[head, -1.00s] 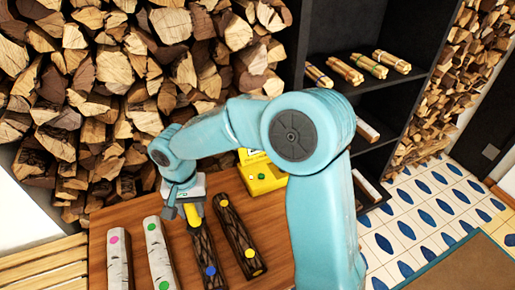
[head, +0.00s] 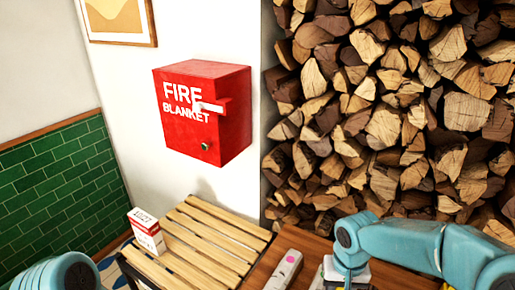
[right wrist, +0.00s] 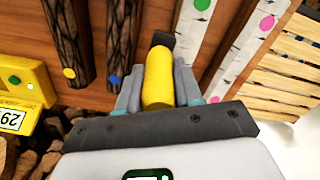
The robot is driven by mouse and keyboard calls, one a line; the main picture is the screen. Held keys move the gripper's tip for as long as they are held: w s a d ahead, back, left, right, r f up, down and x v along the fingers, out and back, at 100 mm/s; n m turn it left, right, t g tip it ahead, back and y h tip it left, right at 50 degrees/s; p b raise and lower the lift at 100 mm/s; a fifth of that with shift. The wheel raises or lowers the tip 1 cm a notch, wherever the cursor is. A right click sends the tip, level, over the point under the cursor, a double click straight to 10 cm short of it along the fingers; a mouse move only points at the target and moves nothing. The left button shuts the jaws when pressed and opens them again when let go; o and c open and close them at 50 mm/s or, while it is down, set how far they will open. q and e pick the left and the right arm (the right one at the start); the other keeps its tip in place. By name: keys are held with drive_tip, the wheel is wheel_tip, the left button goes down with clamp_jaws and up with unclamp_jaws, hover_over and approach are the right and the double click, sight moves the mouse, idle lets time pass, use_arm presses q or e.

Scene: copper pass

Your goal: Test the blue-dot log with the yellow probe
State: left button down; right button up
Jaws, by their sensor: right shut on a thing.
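My right gripper (right wrist: 158,90) is shut on the yellow probe (right wrist: 157,75), whose dark tip (right wrist: 162,40) points away from the wrist camera. The blue-dot log (right wrist: 126,35) is dark-barked and lies just left of the probe in the right wrist view, its blue dot at the near end. I cannot tell whether the tip touches anything. In the head view only my right wrist shows at the bottom right; the jaws are cut off. My left gripper is out of view.
A dark yellow-dot log (right wrist: 68,35) and two birch logs, green-dot (right wrist: 199,35) and pink-dot (right wrist: 245,40), flank it. A yellow box with a display (right wrist: 25,90) is at left. A slatted bench (head: 205,240) bears a small carton (head: 146,232) below a red fire-blanket box (head: 205,110).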

drive_tip(key=shift+n, duration=0.7)
drive_tip(key=shift+w, duration=0.2)
drive_tip(key=shift+s, duration=0.15)
